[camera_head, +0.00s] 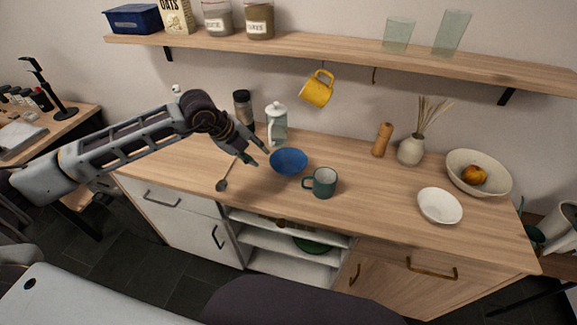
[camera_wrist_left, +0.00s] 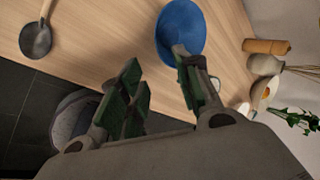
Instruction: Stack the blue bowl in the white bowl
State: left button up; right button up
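The blue bowl (camera_head: 289,162) stands upright and empty on the wooden counter, left of the middle. It also shows at the top of the left wrist view (camera_wrist_left: 181,28). The white bowl (camera_head: 440,206) is small, shallow and empty, near the counter's front right. My left gripper (camera_head: 261,156) is open and empty, just left of the blue bowl and apparently above the counter. In the left wrist view its two fingers (camera_wrist_left: 160,82) are spread, and one fingertip overlaps the bowl's near edge. I cannot tell whether it touches. My right gripper is not in view.
A green mug (camera_head: 324,183) stands right beside the blue bowl. A ladle (camera_head: 222,185) lies to the left; a glass press (camera_head: 277,122) and a jar (camera_head: 243,107) stand behind. A larger cream bowl (camera_head: 500,183) holds fruit. A yellow mug (camera_head: 317,90) hangs under the shelf.

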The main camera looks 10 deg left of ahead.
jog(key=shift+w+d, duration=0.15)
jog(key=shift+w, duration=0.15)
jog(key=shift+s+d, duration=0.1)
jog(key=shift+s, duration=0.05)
